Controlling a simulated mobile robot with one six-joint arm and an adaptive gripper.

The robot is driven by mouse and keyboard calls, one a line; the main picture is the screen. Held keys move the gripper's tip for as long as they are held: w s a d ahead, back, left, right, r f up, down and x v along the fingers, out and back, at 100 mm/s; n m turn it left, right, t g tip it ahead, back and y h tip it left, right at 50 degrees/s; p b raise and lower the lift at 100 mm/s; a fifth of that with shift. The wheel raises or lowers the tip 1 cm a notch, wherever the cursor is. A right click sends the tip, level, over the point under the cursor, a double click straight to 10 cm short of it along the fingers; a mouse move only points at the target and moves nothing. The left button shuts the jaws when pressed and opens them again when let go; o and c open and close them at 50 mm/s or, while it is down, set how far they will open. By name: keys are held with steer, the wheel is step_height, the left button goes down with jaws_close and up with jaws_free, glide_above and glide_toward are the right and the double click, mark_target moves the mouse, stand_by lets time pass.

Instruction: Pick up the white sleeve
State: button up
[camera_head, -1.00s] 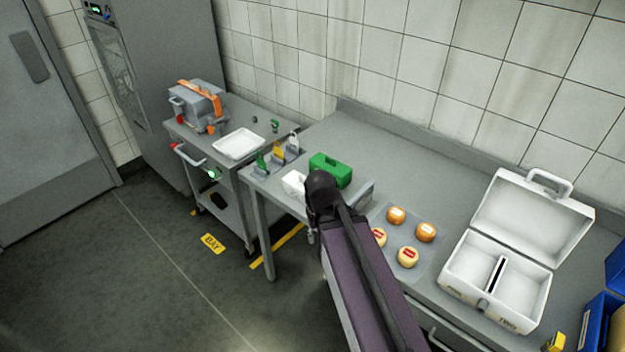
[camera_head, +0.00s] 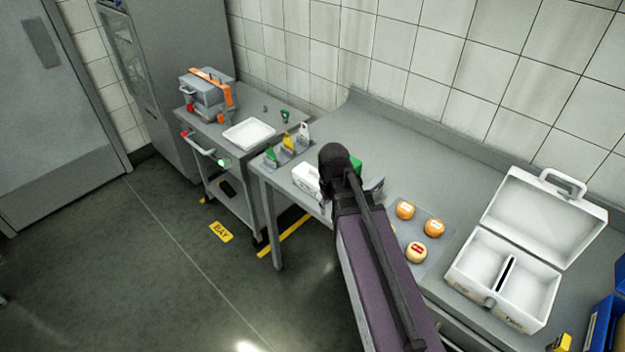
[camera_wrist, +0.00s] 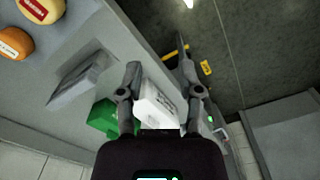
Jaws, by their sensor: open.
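The white sleeve (camera_head: 306,177), a small white box-like piece, is on the grey bench near its left end. In the wrist view the white sleeve (camera_wrist: 158,106) shows between the two fingers of my gripper (camera_wrist: 160,72). The gripper is open, with one finger on each side of it; I cannot tell whether either finger touches. A green box (camera_wrist: 103,117) is beside the sleeve. In the head view, my dark wrist covers most of the green box (camera_head: 356,164) and hides the fingertips.
A grey angled stand (camera_wrist: 78,78) is close to my gripper. Orange and pale cheese wheels (camera_head: 416,252) sit on a mat to the right. An open white case (camera_head: 500,280) stands farther right. A rack of coloured tags (camera_head: 288,147) and a trolley with a white tray (camera_head: 249,134) are left.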

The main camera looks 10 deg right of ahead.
steer(key=w+r+n+p, duration=0.2)
steer(key=w+r+n, duration=0.1)
steer(key=w, duration=0.9)
steer(key=w+r+n+p, duration=0.3)
steer(key=w, duration=0.9)
steer(key=shift+p, duration=0.3)
steer(key=shift+w+a, duration=0.1)
steer(key=b, duration=0.9)
glide_above(314, 171)
steer(key=f, duration=0.8)
steer(key=shift+w+a+f, duration=0.1)
steer(key=shift+w+f, duration=0.1)
steer(key=shift+w, duration=0.05)
steer(key=shift+f, duration=0.15)
steer(key=f+b, duration=0.2)
steer(key=f, duration=0.1)
steer(key=shift+s+b, duration=0.2)
steer(key=shift+b, duration=0.2)
steer(key=shift+f+b, duration=0.95)
steer(key=shift+b, duration=0.05)
